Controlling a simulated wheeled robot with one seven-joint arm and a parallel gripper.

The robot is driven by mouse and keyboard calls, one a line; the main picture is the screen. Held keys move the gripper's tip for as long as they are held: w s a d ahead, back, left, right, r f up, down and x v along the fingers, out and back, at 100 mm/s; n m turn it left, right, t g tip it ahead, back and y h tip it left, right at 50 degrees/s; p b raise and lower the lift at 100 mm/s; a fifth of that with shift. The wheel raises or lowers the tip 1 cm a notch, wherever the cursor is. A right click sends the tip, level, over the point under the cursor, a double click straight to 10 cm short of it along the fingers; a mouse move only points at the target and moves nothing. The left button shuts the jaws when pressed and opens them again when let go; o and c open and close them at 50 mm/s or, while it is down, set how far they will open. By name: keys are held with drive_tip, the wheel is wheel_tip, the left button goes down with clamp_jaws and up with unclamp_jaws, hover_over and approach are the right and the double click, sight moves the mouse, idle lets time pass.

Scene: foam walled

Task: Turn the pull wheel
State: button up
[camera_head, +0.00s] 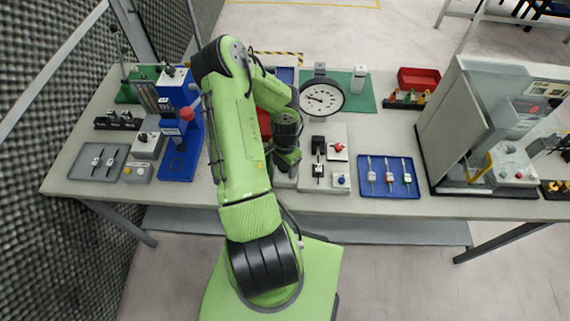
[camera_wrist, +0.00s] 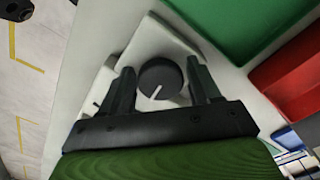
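In the wrist view a round black knob with a white line, apparently the pull wheel (camera_wrist: 161,77), sits on a pale grey housing (camera_wrist: 152,42). My gripper (camera_wrist: 160,85) is open, with one dark finger on each side of the knob and narrow gaps beside it. I cannot tell if either finger touches it. In the head view my gripper (camera_head: 288,160) points down over a pale box (camera_head: 285,181) at the table's middle. The knob is hidden there by my arm.
A dial gauge (camera_head: 322,97) stands behind my gripper. A grey panel with black and red controls (camera_head: 326,176) is close on the right. A blue tray (camera_head: 389,190) lies farther right, and a blue press (camera_head: 180,110) stands left. A red bin (camera_wrist: 290,80) shows in the wrist view.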

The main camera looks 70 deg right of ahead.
drive_tip(key=c, duration=0.7)
drive_tip(key=shift+d+f+m+b, duration=0.1)
drive_tip(key=shift+f+m+b, duration=0.15)
drive_tip(key=shift+b, duration=0.35)
drive_tip(key=shift+c, duration=0.2)
drive_tip(key=shift+m+b, duration=0.35)
drive_tip(key=shift+r, duration=0.15)
drive_tip(key=shift+a+r, duration=0.1)
drive_tip(key=shift+a, duration=0.1)
drive_tip(key=o, duration=1)
drive_tip(key=shift+o, duration=0.2)
drive_tip(key=shift+d, duration=0.1)
